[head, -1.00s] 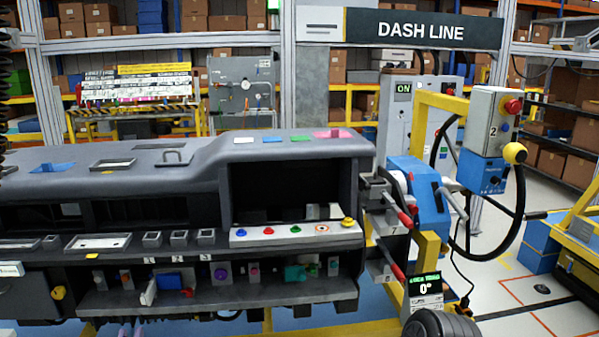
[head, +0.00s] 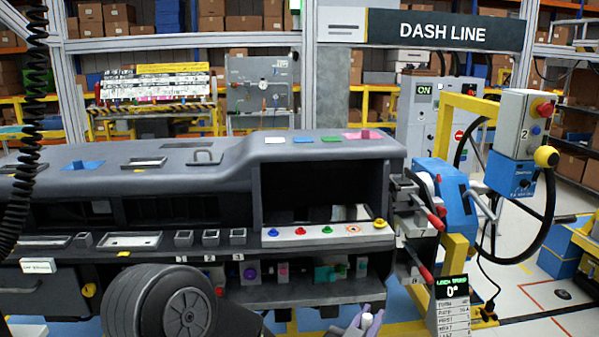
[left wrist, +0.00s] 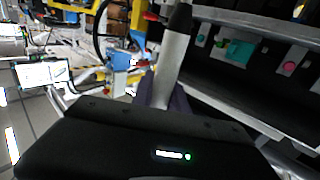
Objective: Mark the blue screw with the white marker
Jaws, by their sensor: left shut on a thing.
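My left gripper (head: 366,322) is at the bottom edge of the head view, in front of the lower shelf. It is shut on a white marker, whose pale end (head: 367,321) shows between the purple fingers. In the left wrist view the marker (left wrist: 172,68) stands up from the fingers (left wrist: 160,97), with a dark end at the top. A small blue round piece (head: 273,231), seemingly the blue screw, sits at the left of a light strip (head: 318,233). The gripper is below and right of it, apart from it. My right gripper is not in view.
Red (head: 300,231), green and yellow pieces share the strip. The dark dashboard (head: 215,180) overhangs a lower shelf (head: 300,292) with several coloured parts. A blue clamp unit (head: 443,192) with red-handled levers stands at the right. A lock-torque display (head: 452,300) is below it.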

